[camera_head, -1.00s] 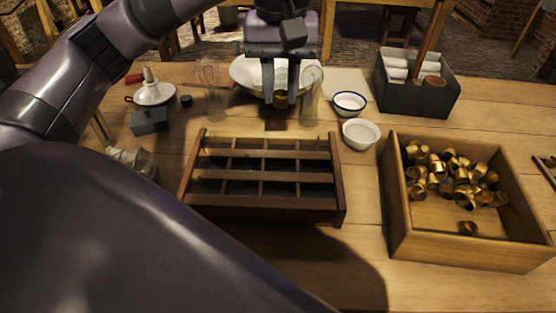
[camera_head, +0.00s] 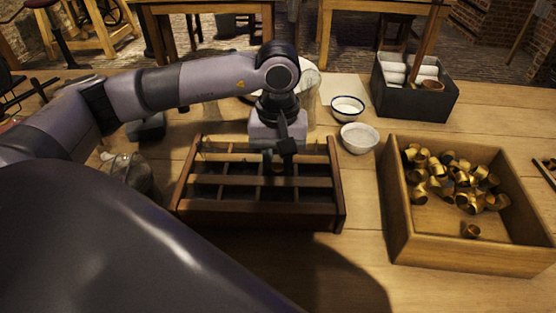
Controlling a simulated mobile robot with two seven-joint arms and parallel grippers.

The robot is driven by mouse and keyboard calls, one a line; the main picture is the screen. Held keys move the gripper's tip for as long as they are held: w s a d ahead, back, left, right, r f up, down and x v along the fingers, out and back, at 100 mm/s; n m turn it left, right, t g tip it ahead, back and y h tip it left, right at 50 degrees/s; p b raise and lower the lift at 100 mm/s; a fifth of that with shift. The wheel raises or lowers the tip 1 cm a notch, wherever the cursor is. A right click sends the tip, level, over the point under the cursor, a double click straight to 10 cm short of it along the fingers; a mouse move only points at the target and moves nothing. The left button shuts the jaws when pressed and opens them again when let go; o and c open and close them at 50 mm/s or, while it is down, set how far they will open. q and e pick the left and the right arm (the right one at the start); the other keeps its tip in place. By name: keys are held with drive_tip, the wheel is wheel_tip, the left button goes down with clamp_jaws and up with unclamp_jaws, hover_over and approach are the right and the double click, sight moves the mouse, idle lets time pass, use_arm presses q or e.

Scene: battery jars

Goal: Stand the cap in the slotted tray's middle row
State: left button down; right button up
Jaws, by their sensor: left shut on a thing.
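The slotted tray (camera_head: 250,214) is dark wood with rows of small compartments and lies on the table in the middle of the view. My left gripper (camera_head: 278,164) points down over the tray, right of its centre. It is shut on a small brass cap (camera_head: 278,169), which shows only in part between the fingers. The cap is at or just above the middle row; I cannot tell whether it touches the tray. The gripper hides part of the back rows. My right gripper is not in view.
A wooden crate (camera_head: 470,258) of loose brass caps stands to the right. A white bowl (camera_head: 359,137) and a blue-rimmed bowl (camera_head: 348,107) sit behind the tray's right end. A dark box (camera_head: 415,102) with white rolls is at the back right. Glassware (camera_head: 128,170) stands left.

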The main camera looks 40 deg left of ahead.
use_arm(q)
drive_tip(key=shift+f, duration=0.1)
drive_tip(key=c, duration=1.2)
unclamp_jaws()
wheel_tip(320, 180, up, 12)
drive_tip(key=shift+r, duration=0.2)
